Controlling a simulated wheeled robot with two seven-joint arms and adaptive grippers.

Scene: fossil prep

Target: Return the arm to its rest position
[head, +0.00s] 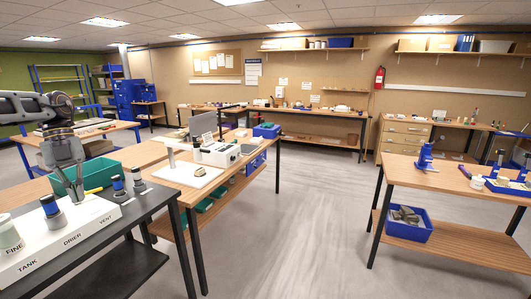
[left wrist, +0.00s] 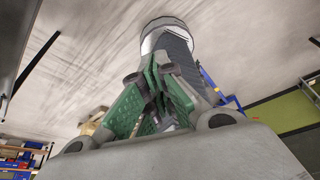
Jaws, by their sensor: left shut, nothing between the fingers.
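My left arm enters at the left edge of the head view, bent downward. Its left gripper (head: 75,190) points down over the teal bin (head: 120,165) and the back of the white labelled station (head: 75,243). The gripper is shut with nothing held. In the left wrist view the left gripper (left wrist: 160,105) shows its green pads together, with no object between them. How far the fingertips are from the bin cannot be told. My right gripper is not seen.
A wooden table (head: 225,178) holds a white board and a small brown piece. Another table (head: 455,180) stands right, with a blue bin (head: 408,229) below. The floor between is clear.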

